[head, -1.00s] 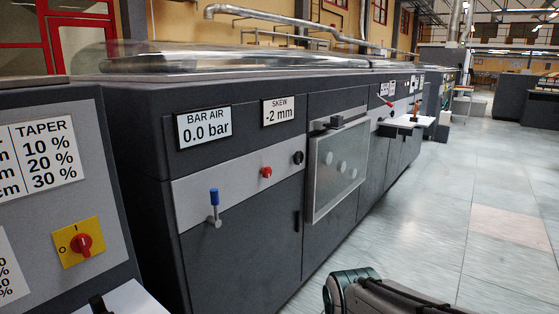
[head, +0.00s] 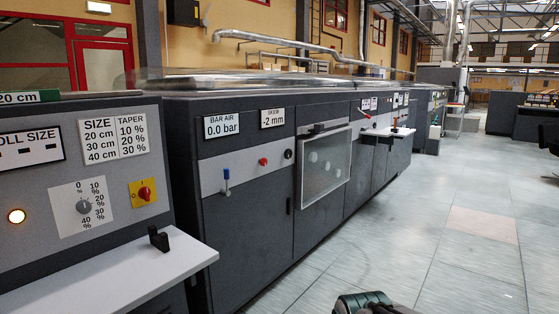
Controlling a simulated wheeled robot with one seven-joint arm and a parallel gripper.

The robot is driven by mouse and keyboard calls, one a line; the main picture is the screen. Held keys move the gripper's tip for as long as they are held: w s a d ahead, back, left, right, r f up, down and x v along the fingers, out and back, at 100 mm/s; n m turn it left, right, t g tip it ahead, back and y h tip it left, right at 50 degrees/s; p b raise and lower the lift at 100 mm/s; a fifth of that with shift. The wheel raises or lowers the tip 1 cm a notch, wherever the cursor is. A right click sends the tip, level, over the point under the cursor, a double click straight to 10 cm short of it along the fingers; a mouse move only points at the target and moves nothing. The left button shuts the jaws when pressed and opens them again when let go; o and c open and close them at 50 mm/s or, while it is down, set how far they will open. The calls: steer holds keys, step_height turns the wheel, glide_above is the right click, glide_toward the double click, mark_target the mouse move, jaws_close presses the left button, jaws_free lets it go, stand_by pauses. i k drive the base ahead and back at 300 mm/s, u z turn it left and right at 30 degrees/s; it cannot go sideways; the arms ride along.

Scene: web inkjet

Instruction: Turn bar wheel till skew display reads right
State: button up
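The skew display (head: 272,118) is a white sign on the dark cabinet and reads -2 mm. Below it on the light strip are a red knob (head: 263,161) and a black round knob (head: 288,154). I cannot tell whether either of these is the bar wheel. A blue-handled lever (head: 227,180) stands left of them, under the bar air display (head: 221,124) reading 0.0 bar. A dark part of my arm (head: 367,303) shows at the bottom edge. My gripper's fingers are not in view.
A nearer console (head: 85,190) at left has a taper dial, a yellow-and-red switch (head: 144,193) and a lit orange lamp. Its white shelf (head: 110,275) juts out with a black handle. A clear-windowed panel (head: 323,163) sits right of the knobs.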

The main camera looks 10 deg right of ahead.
mark_target(288, 154)
steer(key=z, duration=0.65)
steer(key=i, duration=0.85)
steer(key=z, duration=0.65)
steer(key=i, duration=1.45)
steer(key=u, duration=0.95)
steer(key=i, duration=0.75)
steer(key=u, duration=1)
steer(key=i, duration=0.2)
steer(key=u, duration=0.25)
